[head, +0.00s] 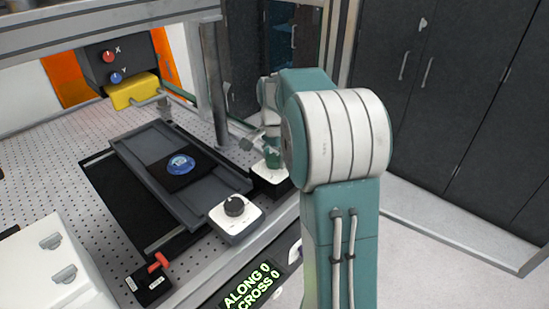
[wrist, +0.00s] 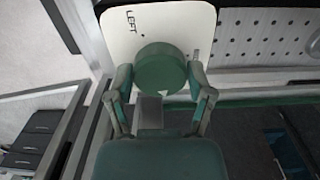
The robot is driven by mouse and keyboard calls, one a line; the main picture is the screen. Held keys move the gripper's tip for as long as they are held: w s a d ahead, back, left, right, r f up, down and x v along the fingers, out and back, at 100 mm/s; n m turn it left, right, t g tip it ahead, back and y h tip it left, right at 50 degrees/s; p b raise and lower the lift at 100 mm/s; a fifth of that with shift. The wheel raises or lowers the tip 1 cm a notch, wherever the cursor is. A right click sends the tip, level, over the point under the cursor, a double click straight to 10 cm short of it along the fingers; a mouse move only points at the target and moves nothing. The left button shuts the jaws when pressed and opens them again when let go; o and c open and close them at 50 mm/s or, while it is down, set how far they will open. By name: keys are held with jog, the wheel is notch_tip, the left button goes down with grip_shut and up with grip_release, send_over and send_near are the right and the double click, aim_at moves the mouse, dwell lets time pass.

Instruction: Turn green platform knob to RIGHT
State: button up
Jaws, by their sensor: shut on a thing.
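The green knob (wrist: 160,66) is a round dial on a white plate (wrist: 120,38) marked LEFT. A small white mark shows at the knob's lower edge in the wrist view. My gripper (wrist: 160,75) has one finger on each side of the knob and is shut on it. No RIGHT label is visible. In the head view the green knob (head: 272,157) stands on its white-topped box (head: 268,173) beside the frame post, with my gripper (head: 262,146) at it. My arm partly hides that area.
A black knob (head: 234,206) on a white box stands nearby at the platform's corner. The grey platform (head: 140,150) carries a blue disc (head: 180,164). A red-handled switch (head: 157,262) and a display (head: 252,287) reading ALONG 0, CROSS 0 are in front. A metal post (head: 214,80) rises close by.

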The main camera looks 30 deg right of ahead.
aim_at(273, 157)
jog(key=m, duration=0.4)
jog(key=shift+f, duration=0.2)
jog(key=shift+m, duration=1.7)
jog(key=o, duration=1.1)
jog(key=shift+w, duration=0.1)
jog(key=shift+a+r, duration=0.1)
notch_tip(273, 157, up, 12)
jog(key=shift+w+f, duration=0.1)
